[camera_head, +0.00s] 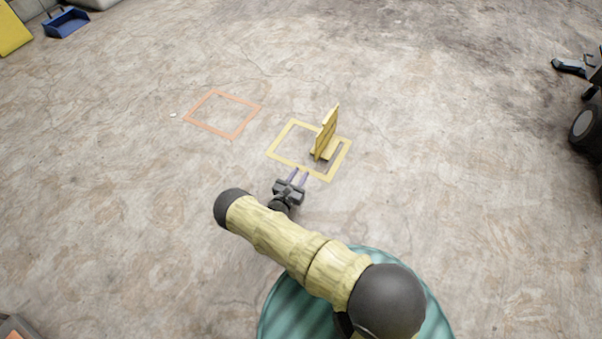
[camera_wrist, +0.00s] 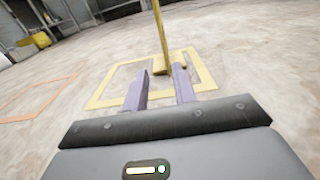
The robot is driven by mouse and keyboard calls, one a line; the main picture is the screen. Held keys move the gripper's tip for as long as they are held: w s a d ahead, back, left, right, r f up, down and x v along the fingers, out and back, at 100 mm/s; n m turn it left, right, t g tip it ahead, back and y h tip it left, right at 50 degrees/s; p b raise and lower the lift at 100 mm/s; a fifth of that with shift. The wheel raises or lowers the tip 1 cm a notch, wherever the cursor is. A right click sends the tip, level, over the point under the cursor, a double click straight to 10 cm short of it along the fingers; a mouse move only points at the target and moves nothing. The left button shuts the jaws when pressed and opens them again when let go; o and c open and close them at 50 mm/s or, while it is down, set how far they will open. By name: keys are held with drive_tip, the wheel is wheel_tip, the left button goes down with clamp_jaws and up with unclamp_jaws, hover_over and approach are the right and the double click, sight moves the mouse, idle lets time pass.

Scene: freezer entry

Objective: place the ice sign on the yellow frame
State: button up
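The ice sign (camera_head: 327,133) is a yellow upright board on a small yellow base. It stands inside the yellow frame (camera_head: 285,164), toward its right side, on the concrete floor. In the wrist view the sign (camera_wrist: 161,30) rises beyond my fingers, its base within the yellow frame (camera_wrist: 107,87). My gripper (camera_head: 298,176) is at the near edge of the frame, short of the sign. In the wrist view my gripper (camera_wrist: 160,90) has its two purple fingers apart with nothing between them. The face of the sign is not readable.
An orange frame (camera_head: 189,118) lies empty on the floor to the left of the yellow one. A blue dustpan-like item (camera_head: 67,23) and a yellow object (camera_head: 12,30) are at the far left. A dark wheeled object (camera_head: 588,122) stands at the right edge. The floor between is clear.

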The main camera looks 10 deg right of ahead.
drive_tip(key=shift+d, duration=0.35)
drive_tip(key=shift+r, duration=0.1)
drive_tip(key=shift+w+d+r+m+g+h, duration=0.1)
drive_tip(key=shift+d+r+m+g+h, duration=0.2)
drive_tip(key=shift+m+g, duration=0.1)
drive_tip(key=s+d+r+m+g, duration=0.4)
drive_tip(key=r+m+g, duration=0.2)
drive_tip(key=r+m, duration=0.1)
drive_tip(key=s+d+r+m+g, duration=0.3)
drive_tip(key=r+m+g, duration=0.3)
drive_tip(key=r+g, duration=0.15)
drive_tip(key=s+a+r+m+t+y, duration=0.1)
drive_tip(key=s+r+m+y, duration=0.5)
drive_tip(key=r, duration=0.6)
drive_tip(key=s+a+r+m+t+y, duration=0.2)
drive_tip(key=s+a+r+m+y, duration=0.2)
drive_tip(key=s+r, duration=0.7)
drive_tip(key=r+m+y, duration=0.1)
drive_tip(key=m+y, duration=0.1)
drive_tip(key=m, duration=0.2)
drive_tip(key=shift+s+a, duration=0.3)
drive_tip(key=shift+a, duration=0.05)
